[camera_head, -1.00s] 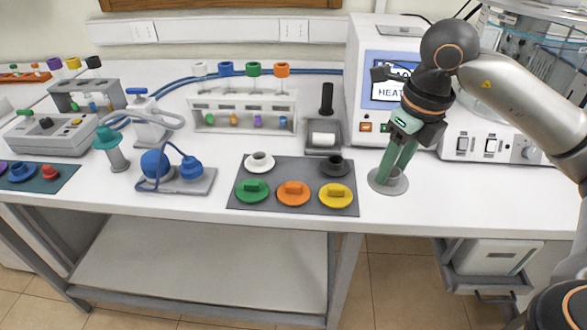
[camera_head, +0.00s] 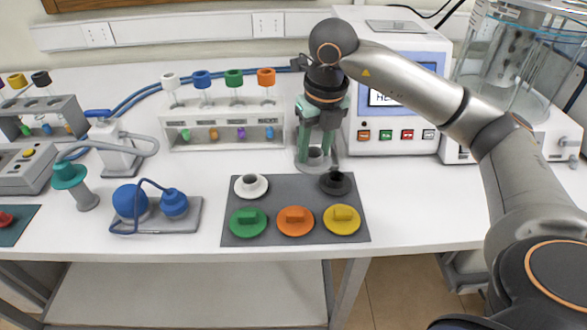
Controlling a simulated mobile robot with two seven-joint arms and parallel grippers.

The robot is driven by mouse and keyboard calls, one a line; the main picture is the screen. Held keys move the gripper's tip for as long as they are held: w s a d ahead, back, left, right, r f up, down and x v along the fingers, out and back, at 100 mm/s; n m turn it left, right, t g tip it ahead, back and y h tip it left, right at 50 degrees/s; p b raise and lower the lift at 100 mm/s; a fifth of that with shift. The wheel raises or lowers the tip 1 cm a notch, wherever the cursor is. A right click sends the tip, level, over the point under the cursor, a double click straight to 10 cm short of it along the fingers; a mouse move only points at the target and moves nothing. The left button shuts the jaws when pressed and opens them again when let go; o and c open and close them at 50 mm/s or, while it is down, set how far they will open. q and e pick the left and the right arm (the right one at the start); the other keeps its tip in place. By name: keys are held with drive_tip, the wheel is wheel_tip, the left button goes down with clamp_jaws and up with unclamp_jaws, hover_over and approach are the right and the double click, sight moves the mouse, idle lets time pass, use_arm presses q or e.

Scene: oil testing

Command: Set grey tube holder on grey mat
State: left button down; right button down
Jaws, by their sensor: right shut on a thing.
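The grey tube holder (camera_head: 315,157) is a light grey upright piece in the jaws of my right gripper (camera_head: 319,145). The green fingers are shut on it and hide much of it. It shows just behind the back edge of the grey mat (camera_head: 300,190); I cannot tell whether its base touches the table. The mat lies flat near the table's front edge. My left gripper is not in view.
On the mat are white (camera_head: 251,186), black (camera_head: 335,183), green (camera_head: 248,222), orange (camera_head: 295,221) and yellow (camera_head: 341,219) round pieces. A tube rack (camera_head: 222,130) stands left of my gripper, a screen machine (camera_head: 400,140) to the right. The table right of the mat is clear.

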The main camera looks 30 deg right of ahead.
drive_tip(key=w+f, duration=0.1)
drive_tip(key=w+a+f, duration=0.1)
drive_tip(key=f, duration=0.1)
drive_tip(key=w+a+f, duration=0.1)
drive_tip(key=f, duration=0.1)
drive_tip(key=shift+w, duration=0.2)
drive_tip(key=shift+w+a+f+p, duration=0.15)
drive_tip(key=shift+f+p, duration=0.3)
drive_tip(key=shift+f, duration=1.4)
drive_tip(key=shift+f, duration=0.1)
drive_tip(key=shift+c, duration=1.9)
unclamp_jaws()
drive_tip(key=r, duration=0.4)
drive_tip(key=s+r, duration=0.1)
drive_tip(key=r, duration=0.7)
drive_tip(key=shift+s+a+r+b, duration=0.1)
drive_tip(key=shift+s+b, duration=0.2)
drive_tip(key=shift+s, duration=0.05)
